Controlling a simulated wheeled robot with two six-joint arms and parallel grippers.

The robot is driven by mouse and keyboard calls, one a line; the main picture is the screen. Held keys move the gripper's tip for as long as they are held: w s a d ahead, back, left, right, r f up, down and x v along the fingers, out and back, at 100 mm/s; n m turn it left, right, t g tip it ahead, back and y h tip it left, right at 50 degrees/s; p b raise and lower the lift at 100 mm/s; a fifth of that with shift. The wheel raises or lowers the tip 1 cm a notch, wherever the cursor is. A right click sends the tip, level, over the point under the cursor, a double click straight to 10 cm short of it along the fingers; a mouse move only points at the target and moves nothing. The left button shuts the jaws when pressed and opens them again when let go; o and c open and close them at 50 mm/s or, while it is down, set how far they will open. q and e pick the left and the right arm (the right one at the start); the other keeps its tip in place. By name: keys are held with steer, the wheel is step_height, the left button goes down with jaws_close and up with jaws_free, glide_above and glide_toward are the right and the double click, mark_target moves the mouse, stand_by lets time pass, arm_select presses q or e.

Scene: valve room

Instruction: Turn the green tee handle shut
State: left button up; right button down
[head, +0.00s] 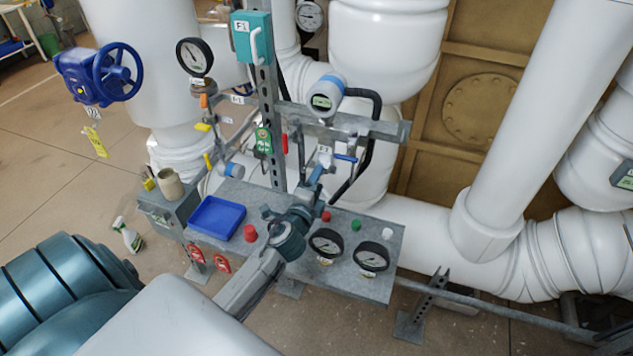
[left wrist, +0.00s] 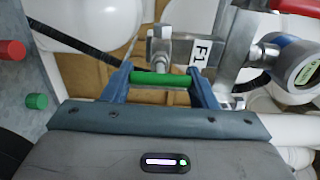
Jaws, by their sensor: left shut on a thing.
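The green tee handle (left wrist: 160,79) is a short green bar, seen in the left wrist view on a metal stem with a white tag by it. My left gripper (left wrist: 160,88) has its blue fingers at the two ends of the bar and is shut on it. In the head view my left gripper (head: 317,174) reaches up to the small valve under the rail, by a white tag (head: 323,151). The green bar is hidden there by the gripper and fittings. My right gripper is in neither view.
A steel post (head: 268,95), a rail (head: 345,122) and a round gauge (left wrist: 298,67) stand close by. The grey panel (head: 340,280) below carries dials, buttons and a blue tray (head: 216,217).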

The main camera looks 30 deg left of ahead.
arm_select(q)
steer(key=shift+f, duration=0.1)
steer(key=o, duration=1)
steer(key=shift+b+v, duration=1.8)
steer(key=shift+v, duration=3.65)
steer(key=shift+a, duration=0.1)
